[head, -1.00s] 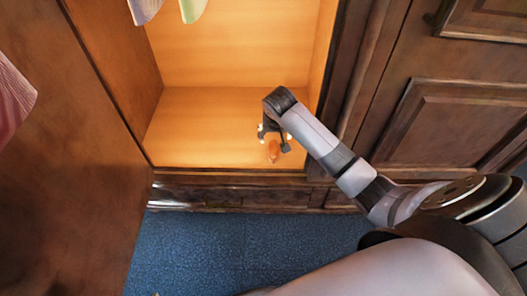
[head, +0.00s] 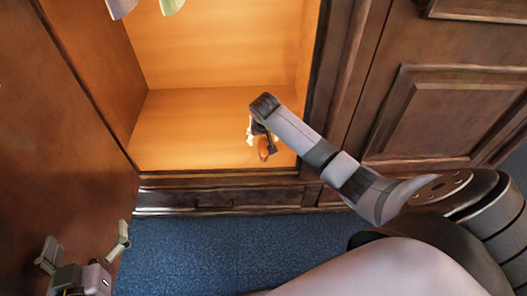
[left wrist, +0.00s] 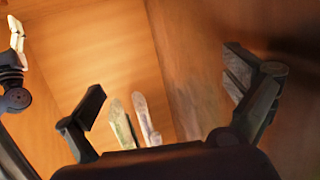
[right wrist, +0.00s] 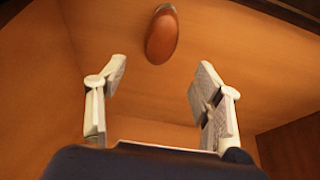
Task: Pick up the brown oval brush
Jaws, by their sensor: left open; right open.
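The brown oval brush (head: 263,150) is in the open wooden cabinet, near its front edge in the head view. It also shows in the right wrist view (right wrist: 162,36), beyond and between the fingertips. My right gripper (head: 259,135) is inside the cabinet beside the brush; in the right wrist view its fingers (right wrist: 160,82) are open and apart, with nothing between them. My left gripper (head: 85,245) is open and empty at the lower left of the head view, in front of the open door. Its open fingers (left wrist: 168,85) show in the left wrist view.
The cabinet floor (head: 185,140) is otherwise bare. The open door (head: 60,150) stands on the left, and a closed panelled door (head: 440,110) is on the right. Pale hanging items (head: 122,7) show at the top. Blue carpet (head: 230,240) lies in front.

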